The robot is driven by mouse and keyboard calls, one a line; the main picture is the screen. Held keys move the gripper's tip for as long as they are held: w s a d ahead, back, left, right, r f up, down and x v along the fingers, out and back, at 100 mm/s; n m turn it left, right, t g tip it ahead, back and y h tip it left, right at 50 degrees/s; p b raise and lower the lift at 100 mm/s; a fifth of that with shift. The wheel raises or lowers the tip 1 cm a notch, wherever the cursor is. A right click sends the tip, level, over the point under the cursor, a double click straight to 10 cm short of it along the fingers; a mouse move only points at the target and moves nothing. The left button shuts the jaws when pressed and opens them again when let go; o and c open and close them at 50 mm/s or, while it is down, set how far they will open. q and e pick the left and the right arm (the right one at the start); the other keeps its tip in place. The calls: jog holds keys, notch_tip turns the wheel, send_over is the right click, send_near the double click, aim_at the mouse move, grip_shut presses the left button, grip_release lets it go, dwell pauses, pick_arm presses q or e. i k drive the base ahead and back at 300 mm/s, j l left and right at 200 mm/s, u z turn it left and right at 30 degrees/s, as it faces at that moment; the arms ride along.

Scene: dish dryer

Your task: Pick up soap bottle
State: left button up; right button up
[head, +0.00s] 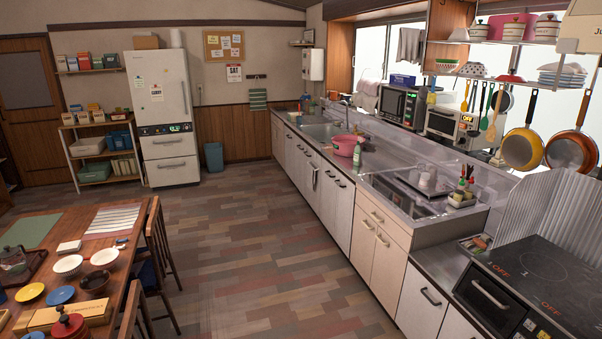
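A small pale bottle with a greenish tint (357,155) stands upright on the counter, in front of a pink pot or tub (345,145). It may be the soap bottle, but it is too small to tell for sure. Other small items (308,104) stand at the far end of the counter by the sink (322,131), and I cannot make out whether one is a soap bottle. Neither of my grippers is in view.
A long counter (385,155) runs along the right wall, with a dish tray (410,184) and a stove (545,275) nearer me. A dining table (75,220) with chairs stands at the left. The wooden floor (245,240) between them is clear.

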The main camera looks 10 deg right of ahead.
aim_at(357, 149)
jog(key=i, duration=0.9)
jog(key=i+l+z, duration=0.15)
jog(key=i, duration=1.7)
jog(key=i+z, duration=0.15)
jog(key=i, duration=0.75)
jog(key=i+j, duration=0.2)
jog(key=i, duration=0.7)
jog(key=l+z, duration=0.05)
